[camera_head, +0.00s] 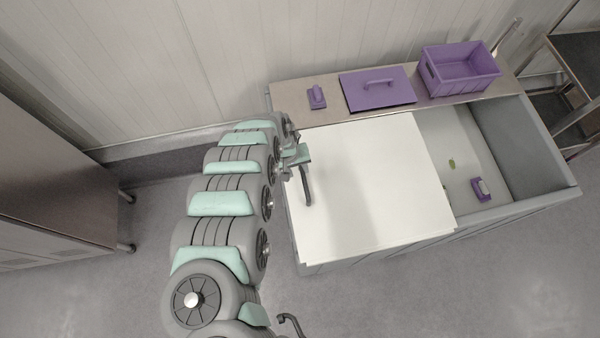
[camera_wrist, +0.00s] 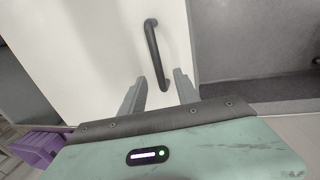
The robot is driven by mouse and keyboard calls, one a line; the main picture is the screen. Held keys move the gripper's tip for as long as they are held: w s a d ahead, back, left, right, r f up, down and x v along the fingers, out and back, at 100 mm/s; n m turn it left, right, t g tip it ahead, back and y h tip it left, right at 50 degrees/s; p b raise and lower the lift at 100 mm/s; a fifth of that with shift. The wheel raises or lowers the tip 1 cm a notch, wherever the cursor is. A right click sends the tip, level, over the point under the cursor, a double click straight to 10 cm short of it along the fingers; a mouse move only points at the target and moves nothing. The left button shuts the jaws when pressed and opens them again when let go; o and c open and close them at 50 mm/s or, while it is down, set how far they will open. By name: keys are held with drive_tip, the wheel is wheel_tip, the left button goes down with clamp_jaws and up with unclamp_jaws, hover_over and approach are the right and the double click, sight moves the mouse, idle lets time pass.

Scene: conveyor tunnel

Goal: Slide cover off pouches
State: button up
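The white cover (camera_head: 375,190) is a flat panel lying over the left and middle of a grey tub (camera_head: 530,145). A dark bar handle (camera_head: 307,187) stands near its left edge; it also shows in the wrist view (camera_wrist: 153,50). My gripper (camera_head: 303,165) is at the handle's end, above the cover's left edge. In the wrist view my gripper (camera_wrist: 160,86) has its two fingers apart, with the near end of the handle showing between and beyond the tips. Contact cannot be told. No pouches are clearly visible; the tub beneath the cover is hidden.
The tub's open right part holds a purple-and-grey item (camera_head: 481,189) and a small green piece (camera_head: 451,163). On the back ledge are a small purple item (camera_head: 317,98), a purple lid (camera_head: 372,92) and a purple crate (camera_head: 458,78). A steel cabinet (camera_head: 50,185) stands left.

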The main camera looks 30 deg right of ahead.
drive_tip(key=shift+a+r, duration=0.2)
drive_tip(key=shift+r, duration=0.7)
drive_tip(key=shift+a+r, duration=0.2)
drive_tip(key=shift+r, duration=0.65)
drive_tip(key=shift+w, duration=0.1)
